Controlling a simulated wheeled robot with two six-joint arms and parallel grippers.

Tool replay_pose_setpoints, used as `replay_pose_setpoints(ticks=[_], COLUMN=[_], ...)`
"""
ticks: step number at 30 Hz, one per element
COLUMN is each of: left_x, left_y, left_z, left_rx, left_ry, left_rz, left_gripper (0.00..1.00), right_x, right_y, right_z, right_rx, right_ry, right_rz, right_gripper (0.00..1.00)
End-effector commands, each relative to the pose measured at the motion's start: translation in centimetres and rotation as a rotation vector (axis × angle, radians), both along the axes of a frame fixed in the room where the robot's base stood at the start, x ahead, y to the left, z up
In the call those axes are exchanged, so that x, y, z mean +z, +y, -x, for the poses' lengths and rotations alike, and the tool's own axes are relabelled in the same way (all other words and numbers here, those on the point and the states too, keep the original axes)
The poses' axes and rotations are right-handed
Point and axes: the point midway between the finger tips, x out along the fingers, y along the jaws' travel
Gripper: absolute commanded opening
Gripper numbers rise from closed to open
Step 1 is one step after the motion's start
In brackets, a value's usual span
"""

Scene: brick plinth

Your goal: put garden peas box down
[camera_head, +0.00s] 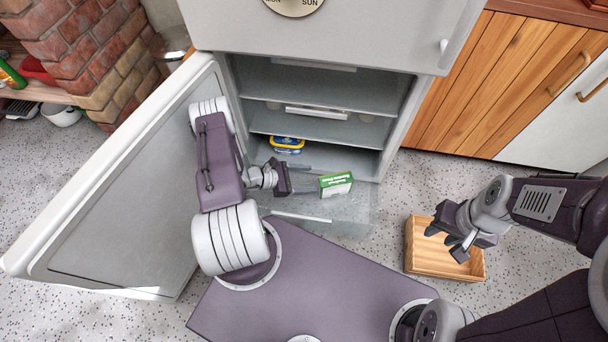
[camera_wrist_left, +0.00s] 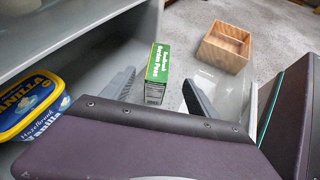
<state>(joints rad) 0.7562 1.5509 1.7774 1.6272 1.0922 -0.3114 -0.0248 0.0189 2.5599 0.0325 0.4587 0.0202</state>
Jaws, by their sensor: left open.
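The green and white garden peas box (camera_head: 336,184) is at the front of the open fridge's lowest level, over a clear pulled-out shelf or drawer (camera_head: 345,215). Its exact support is hard to tell. My left gripper (camera_head: 289,178) is open, just left of the box and apart from it in the head view. In the left wrist view the box (camera_wrist_left: 158,72) stands upright, framed between the two spread fingers (camera_wrist_left: 160,92), with nothing gripped. My right gripper (camera_head: 450,241) appears open and empty above a wooden crate (camera_head: 447,262).
A blue and yellow vanilla tub (camera_head: 287,145) is on the lowest level, left of the box. The fridge door (camera_head: 125,215) stands open at the left, close to my left arm. The upper fridge shelves (camera_head: 315,122) look mostly empty. Floor is clear between fridge and crate.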

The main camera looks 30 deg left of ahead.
Motion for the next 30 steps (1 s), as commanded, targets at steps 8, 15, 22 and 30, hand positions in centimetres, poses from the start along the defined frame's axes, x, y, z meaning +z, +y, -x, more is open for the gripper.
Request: replay_pose_setpoints(ticks=[8, 15, 22, 30], left_x=[0.7, 7.9, 17.1, 23.8], left_y=[0.9, -3.6, -5.2, -3.5], left_z=[0.9, 3.1, 10.1, 11.5], left_rx=[-0.005, -0.499, -1.285, -1.787], left_ry=[-0.001, -0.03, -0.164, -0.48], left_rz=[-0.001, -0.177, -0.671, -1.234], left_gripper=[0.68, 0.68, 0.68, 0.68], right_x=[0.6, 0.6, 0.6, 0.5], right_y=[0.0, 0.0, 0.0, 0.0], right_z=[0.0, 0.0, 0.0, 0.0], right_rx=[0.0, 0.0, 0.0, 0.0], right_ry=[0.0, 0.0, 0.0, 0.0], right_rz=[0.0, 0.0, 0.0, 0.0], right_gripper=[0.35, 0.35, 0.35, 0.35])
